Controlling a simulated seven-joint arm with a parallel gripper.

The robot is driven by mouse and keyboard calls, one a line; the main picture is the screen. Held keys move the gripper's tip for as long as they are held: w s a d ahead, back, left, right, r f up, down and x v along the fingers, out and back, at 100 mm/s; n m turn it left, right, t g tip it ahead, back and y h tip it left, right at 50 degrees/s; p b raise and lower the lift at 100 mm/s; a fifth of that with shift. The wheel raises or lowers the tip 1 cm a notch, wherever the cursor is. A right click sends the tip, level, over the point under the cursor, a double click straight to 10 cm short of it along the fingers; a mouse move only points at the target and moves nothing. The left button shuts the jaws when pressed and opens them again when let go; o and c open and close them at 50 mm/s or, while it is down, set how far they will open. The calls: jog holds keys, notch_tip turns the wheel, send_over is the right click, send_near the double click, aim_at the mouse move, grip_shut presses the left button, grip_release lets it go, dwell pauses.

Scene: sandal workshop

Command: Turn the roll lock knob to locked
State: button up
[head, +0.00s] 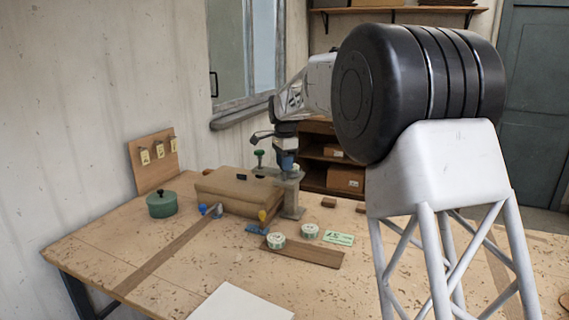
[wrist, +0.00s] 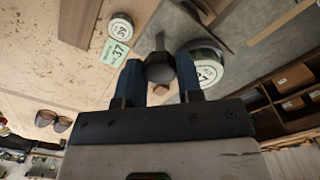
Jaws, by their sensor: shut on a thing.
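My gripper (wrist: 160,61) is shut on a dark faceted knob (wrist: 160,70) in the wrist view, with one blue finger on each side of it. In the head view my gripper (head: 287,168) reaches down over a grey metal stand (head: 292,200) at the far side of the bench. The fingers hide most of the knob there. A round white-topped disc with a number (wrist: 205,73) sits right beside the fingers in the wrist view. I cannot read any lock marking or the knob's turn angle.
A brown box-like block (head: 235,187), a green pot (head: 161,204) and a board with tags (head: 153,160) stand left of the stand. The bench front is mostly clear, with a white sheet (head: 240,303).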

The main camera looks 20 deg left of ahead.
jog(key=shift+n, duration=0.4)
jog(key=n, duration=1.2)
jog(key=shift+n, duration=2.6)
jog(key=o, duration=0.9)
jog(key=shift+r, duration=0.1)
